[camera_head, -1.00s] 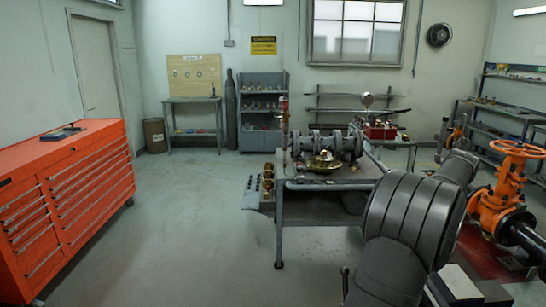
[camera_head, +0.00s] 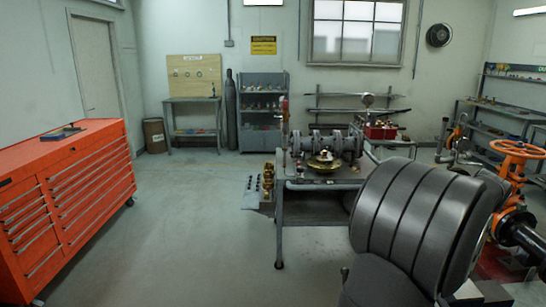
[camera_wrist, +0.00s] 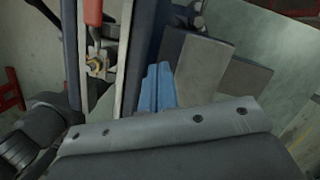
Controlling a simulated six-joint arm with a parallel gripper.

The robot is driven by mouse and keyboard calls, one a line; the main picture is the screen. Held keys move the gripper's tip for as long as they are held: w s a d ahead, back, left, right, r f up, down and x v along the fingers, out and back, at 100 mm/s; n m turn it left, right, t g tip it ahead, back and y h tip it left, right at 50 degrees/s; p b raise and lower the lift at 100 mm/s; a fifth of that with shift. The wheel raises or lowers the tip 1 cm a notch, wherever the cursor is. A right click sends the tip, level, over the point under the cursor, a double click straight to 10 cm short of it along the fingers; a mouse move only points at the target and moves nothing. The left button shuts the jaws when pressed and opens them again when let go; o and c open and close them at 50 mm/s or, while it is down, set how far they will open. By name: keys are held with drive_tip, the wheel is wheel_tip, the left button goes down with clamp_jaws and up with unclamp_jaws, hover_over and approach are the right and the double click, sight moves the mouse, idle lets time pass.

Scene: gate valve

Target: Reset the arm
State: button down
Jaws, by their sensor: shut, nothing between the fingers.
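My gripper (camera_wrist: 159,87) shows in the wrist view as two blue fingers side by side, shut with nothing seen between them, beyond a grey bolted plate. In the head view the gripper cannot be made out. My dark grey arm link (camera_head: 420,215) fills the lower right there. The gate valve (camera_head: 508,200), orange with an orange handwheel (camera_head: 517,149) on top, stands at the right edge. My arm hides part of its left side and base.
A workbench (camera_head: 325,184) with flanged pipe parts (camera_head: 328,142) stands in the middle, just left of and behind my arm. A red tool cabinet (camera_head: 85,195) stands at the left. The floor (camera_head: 195,225) between them is clear. Shelves (camera_head: 515,95) line the right wall.

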drive_tip(key=s+m, duration=0.2)
drive_tip(key=m, duration=0.1)
drive_tip(key=shift+h, duration=0.3)
drive_tip(key=shift+s+a+m+h, duration=0.15)
drive_tip(key=shift+s+m, duration=0.35)
drive_tip(key=shift+m, duration=0.15)
drive_tip(key=shift+s+a+m+h, duration=0.1)
drive_tip(key=shift+s+m+h, duration=0.05)
drive_tip(key=shift+s+m, duration=0.4)
drive_tip(key=shift+s, duration=0.1)
